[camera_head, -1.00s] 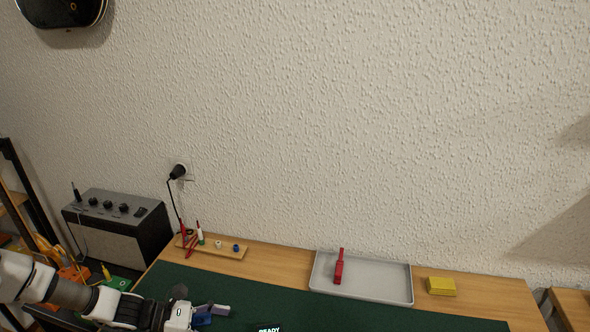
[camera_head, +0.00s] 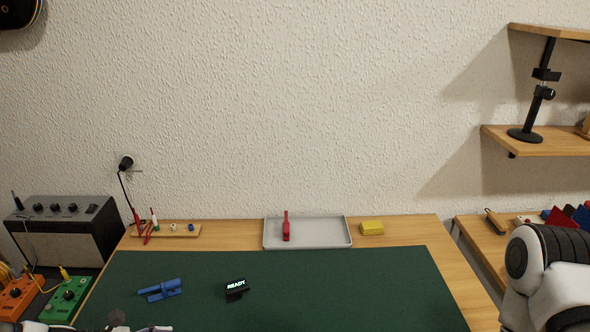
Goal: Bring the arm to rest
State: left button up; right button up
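Only a sliver of my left arm shows at the bottom left edge, with a small dark part of its gripper (camera_head: 117,319) at the near edge of the green mat (camera_head: 330,290). Its fingers are mostly cut off, so I cannot tell if they are open. My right arm comes in at the lower right, over the right edge of the table. Its gripper is out of view. A blue tool-like object (camera_head: 162,290) lies on the mat, just beyond the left gripper part and apart from it as far as I can see. A small black block marked READY (camera_head: 236,289) stands right of it.
A grey tray (camera_head: 330,244) holding a red object (camera_head: 286,228) sits at the back, with a yellow block (camera_head: 371,228) beside it. A wooden rack (camera_head: 181,231) stands back left, an amplifier (camera_head: 62,234) farther left, and a shelf (camera_head: 545,143) upper right. The mat's right half is clear.

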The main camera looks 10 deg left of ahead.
pick_arm(q)
jog(key=s+d+f+m+g+y, duration=0.5)
jog(key=s+m+g, duration=0.1)
jog(key=s+m, duration=0.3)
jog(key=s+d+f+m+g+y, duration=0.5)
jog(key=s+d+m, duration=0.1)
jog(key=s+m, duration=0.3)
jog(key=w+m+t, duration=0.2)
jog(key=m, duration=0.1)
jog(key=w+m+t+y, duration=0.1)
jog(key=w+m, duration=0.1)
jog(key=shift+d+f+t, duration=0.15)
jog(key=shift+d+t, duration=0.1)
jog(key=shift+t, duration=0.15)
